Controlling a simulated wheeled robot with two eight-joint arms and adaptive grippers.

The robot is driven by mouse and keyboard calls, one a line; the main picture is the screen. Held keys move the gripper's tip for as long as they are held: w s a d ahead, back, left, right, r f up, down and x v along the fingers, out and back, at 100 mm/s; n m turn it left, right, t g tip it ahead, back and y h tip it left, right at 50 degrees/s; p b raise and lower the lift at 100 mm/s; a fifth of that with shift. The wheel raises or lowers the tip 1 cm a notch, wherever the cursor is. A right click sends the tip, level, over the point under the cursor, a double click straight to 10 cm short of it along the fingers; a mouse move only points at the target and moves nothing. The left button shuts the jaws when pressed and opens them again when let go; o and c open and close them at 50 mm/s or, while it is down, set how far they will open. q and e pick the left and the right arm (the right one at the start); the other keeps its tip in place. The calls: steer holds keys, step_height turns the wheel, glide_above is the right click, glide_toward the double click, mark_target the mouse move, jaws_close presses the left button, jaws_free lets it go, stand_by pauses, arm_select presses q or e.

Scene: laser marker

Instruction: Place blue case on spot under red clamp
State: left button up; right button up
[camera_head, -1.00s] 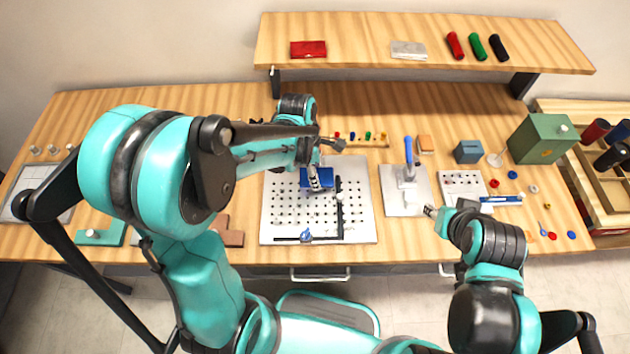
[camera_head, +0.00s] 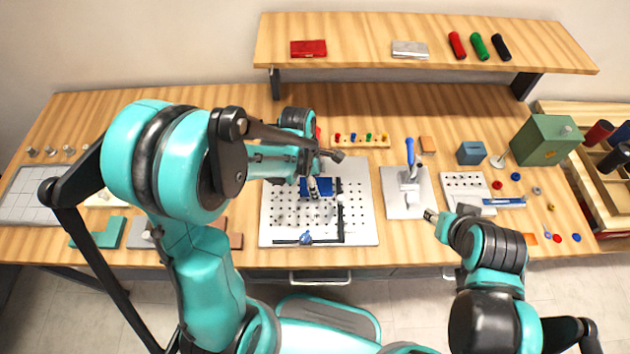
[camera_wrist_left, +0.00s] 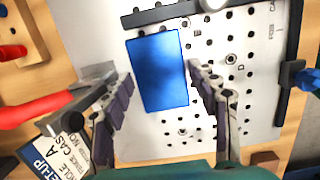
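The blue case (camera_head: 325,187) lies on the perforated metal plate (camera_head: 268,222). In the left wrist view, the blue case (camera_wrist_left: 158,85) is a flat blue rectangle between the fingers of my left gripper (camera_wrist_left: 160,72). The gripper is open, with a fingertip close to each side; I cannot tell whether they touch it. In the head view, my left gripper (camera_head: 313,186) is over the case's left part. A red clamp handle (camera_wrist_left: 35,110) shows at the left in the wrist view; my arm mostly hides it in the head view. My right gripper (camera_head: 431,214) is small, its opening unclear.
A black L-shaped fence (camera_head: 340,220) with blue knobs borders the plate. A blue-handled clamp (camera_head: 409,165) stands on a white plate to the right. A peg strip (camera_head: 360,140) lies behind. The shelf (camera_head: 360,50) overhangs the back.

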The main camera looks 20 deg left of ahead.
arm_select(q)
steer(key=shift+r, duration=0.1)
steer(key=shift+r+p, duration=0.25)
steer(key=shift+p, duration=0.05)
step_height(320, 180, up, 11)
steer(key=a+p, duration=0.2)
steer(key=p, duration=0.2)
steer(key=s+a+r+m+t+y, duration=0.1)
steer(key=s+r+m+t, duration=0.2)
steer(key=m, duration=0.7)
steer(key=s+a+r+m+t, duration=0.1)
steer(key=s+r+m+t, duration=0.2)
steer(key=s+m, duration=0.4)
steer(key=r+m, duration=0.1)
steer(key=m, duration=0.3)
steer(key=shift+s+a+r+t+y, duration=0.15)
steer(key=shift+a+r+t+y, duration=0.05)
steer(key=shift+a+t+y, duration=0.2)
step_height(320, 180, down, 6)
steer(key=b, duration=0.6)
steer(key=shift+r, duration=0.25)
